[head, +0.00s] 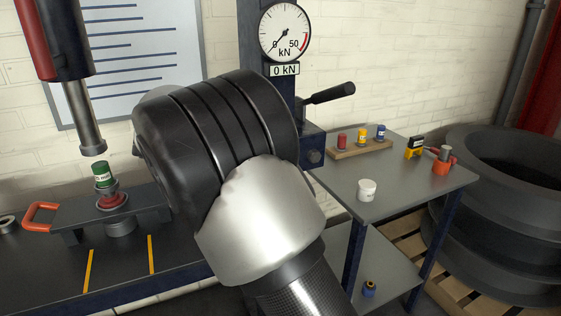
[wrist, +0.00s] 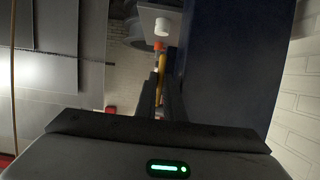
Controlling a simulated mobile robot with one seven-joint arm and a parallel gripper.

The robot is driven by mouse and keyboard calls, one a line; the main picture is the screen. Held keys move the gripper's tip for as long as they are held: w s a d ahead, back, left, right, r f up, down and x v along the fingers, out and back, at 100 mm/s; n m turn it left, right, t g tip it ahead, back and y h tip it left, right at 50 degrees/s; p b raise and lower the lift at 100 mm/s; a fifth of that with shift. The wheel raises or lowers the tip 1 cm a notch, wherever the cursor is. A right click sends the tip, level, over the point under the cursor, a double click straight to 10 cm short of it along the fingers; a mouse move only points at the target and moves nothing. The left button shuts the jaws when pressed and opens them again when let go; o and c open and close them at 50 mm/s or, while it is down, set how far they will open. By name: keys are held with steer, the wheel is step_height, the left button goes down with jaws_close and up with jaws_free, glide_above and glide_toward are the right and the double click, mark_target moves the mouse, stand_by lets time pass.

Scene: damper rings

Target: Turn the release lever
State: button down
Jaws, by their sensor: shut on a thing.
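In the wrist view my gripper (wrist: 160,92) points along the dark blue press column, its two dark fingers close together. A narrow yellow bar (wrist: 163,65) with an orange end shows between the fingertips; it looks like the release lever, and my gripper is shut on it. How far the lever is turned cannot be told. In the head view my arm's dark and silver links cover the middle, hiding the gripper and that part of the press. The press gauge (head: 285,32) reads near zero, and the display (head: 285,69) below shows 0 kN.
A black-handled lever (head: 330,93) sticks out right of the column. The side table (head: 415,188) holds a white pot (head: 367,190), a wooden rack (head: 362,149) of small bottles and an orange-and-grey part. Large grey rings (head: 490,235) stand at right.

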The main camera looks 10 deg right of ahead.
steer(key=shift+w+d+f+h+b, duration=0.1)
steer(key=shift+d+f+h+b, duration=0.3)
steer(key=shift+b, duration=0.6)
steer(key=shift+r+h, duration=0.2)
steer(key=shift+h, duration=0.1)
steer(key=c, duration=2.2)
jaws_free()
steer(key=shift+o, duration=0.2)
steer(key=shift+a, duration=0.1)
steer(key=p+v, duration=0.2)
steer(key=v, duration=1.5)
steer(key=shift+s+p, duration=0.3)
steer(key=shift+p, duration=0.1)
steer(key=shift+f, duration=0.1)
